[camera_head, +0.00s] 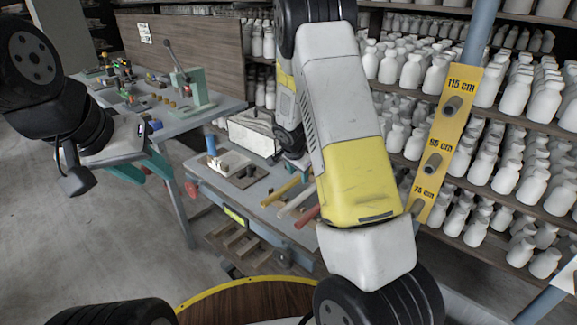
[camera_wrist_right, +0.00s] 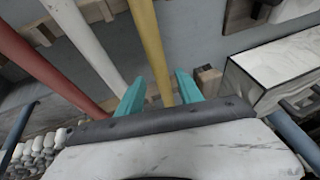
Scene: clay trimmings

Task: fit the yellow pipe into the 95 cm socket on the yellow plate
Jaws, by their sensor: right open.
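The yellow pipe (camera_head: 281,192) lies on the grey worktable, beside a white and a red pipe. In the right wrist view, the yellow pipe (camera_wrist_right: 151,45) runs down between the teal fingers of my right gripper (camera_wrist_right: 160,94). Those fingers stand open on either side of it; I cannot tell how far below them it lies. In the head view my right arm largely hides that gripper. The yellow plate (camera_head: 446,128) stands at the right, tilted in view, with the 95 cm socket (camera_head: 432,163) in its middle. My left gripper (camera_head: 142,170) is open and empty at the left.
The white pipe (camera_head: 296,202) and red pipe (camera_head: 307,216) lie close by. A white box (camera_head: 254,133) stands behind the pipes. Another table (camera_head: 168,124) with tools stands at the back left. Shelves of white bottles fill the right side behind the plate.

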